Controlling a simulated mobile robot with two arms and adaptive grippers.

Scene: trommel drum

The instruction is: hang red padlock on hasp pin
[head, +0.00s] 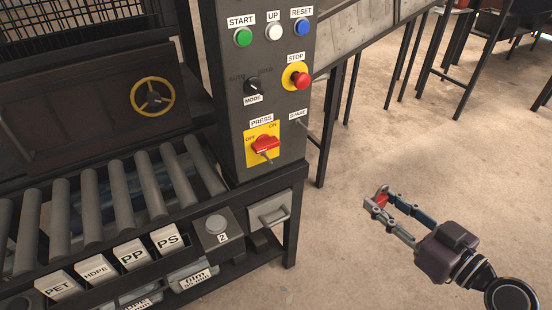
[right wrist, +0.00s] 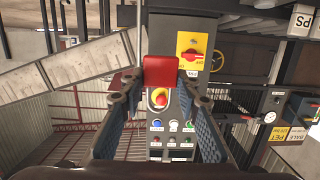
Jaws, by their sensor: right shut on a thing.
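The red padlock (head: 382,198) is between the fingertips of my right gripper (head: 379,200), which is shut on it. They are in the air over the floor, to the right of the control cabinet and apart from it. The red PRESS switch (head: 265,145) sits on a yellow plate on the cabinet front. A small pin (head: 267,158) sticks out at its lower part. My left gripper is not in view.
The cabinet (head: 236,110) carries several buttons and a red STOP button (head: 301,80). A thin rod sticks out by the SPARE label (head: 297,116). A roller conveyor (head: 120,200) and labelled boxes are at left. Open floor (head: 350,160) lies between cabinet and gripper.

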